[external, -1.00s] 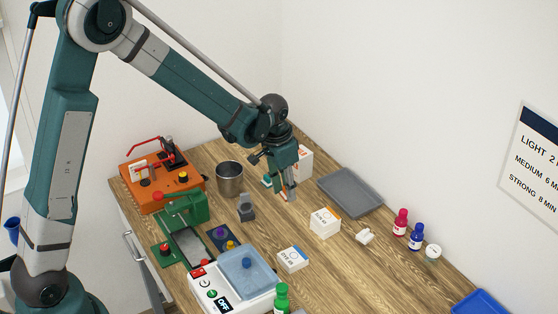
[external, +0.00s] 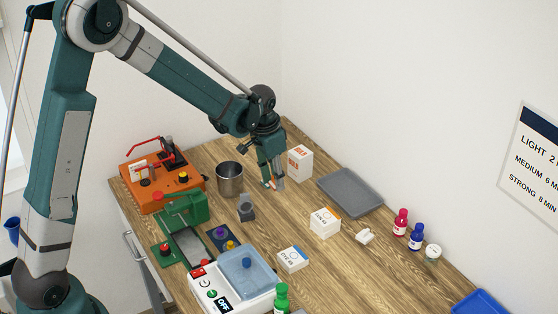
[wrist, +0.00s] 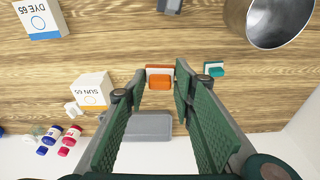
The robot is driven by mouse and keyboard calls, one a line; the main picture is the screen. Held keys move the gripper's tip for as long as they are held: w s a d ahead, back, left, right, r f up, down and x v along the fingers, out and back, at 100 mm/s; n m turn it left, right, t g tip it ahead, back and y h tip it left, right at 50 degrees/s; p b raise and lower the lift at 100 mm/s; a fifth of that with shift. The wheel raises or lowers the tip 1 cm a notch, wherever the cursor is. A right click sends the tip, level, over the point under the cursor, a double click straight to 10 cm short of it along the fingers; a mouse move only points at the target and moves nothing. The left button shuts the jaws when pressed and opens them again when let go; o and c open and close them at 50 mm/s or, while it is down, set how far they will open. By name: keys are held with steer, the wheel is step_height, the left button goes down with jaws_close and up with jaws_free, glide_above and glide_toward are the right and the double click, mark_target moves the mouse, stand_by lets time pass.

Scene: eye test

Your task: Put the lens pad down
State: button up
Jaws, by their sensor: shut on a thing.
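My gripper (external: 272,186) is over the back of the wooden table, right of the metal cup. In the wrist view my gripper (wrist: 160,78) is shut on a small orange block with a pale backing, which I take to be the lens pad (wrist: 159,80). The pad sits between the fingertips; in the external view only a bit of orange (external: 271,184) shows there. I cannot tell whether it touches the table. A similar teal block (wrist: 213,69) lies just right of the fingers in the wrist view.
The metal cup (external: 230,179) stands left of my gripper, a white box (external: 300,162) close on its right. A grey tray (external: 350,191), the SUN box (external: 325,222) and a grey holder (external: 246,208) are nearby. Bare wood (external: 275,225) lies in front.

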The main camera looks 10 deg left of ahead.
steer(key=w+a+b, duration=0.1)
steer(key=w+a, duration=0.5)
steer(key=a, duration=0.6)
steer(key=w+a+b, duration=0.2)
steer(key=w+a, duration=0.5)
steer(key=a, duration=0.5)
steer(key=shift+w+a+r+n, duration=0.15)
steer(key=shift+w+a+n, duration=0.15)
steer(key=shift+f, duration=3.15)
steer(key=shift+f, duration=0.1)
steer(key=shift+f, duration=1.8)
steer(key=shift+f+b, duration=0.15)
steer(key=shift+b, duration=0.15)
steer(key=o, duration=0.7)
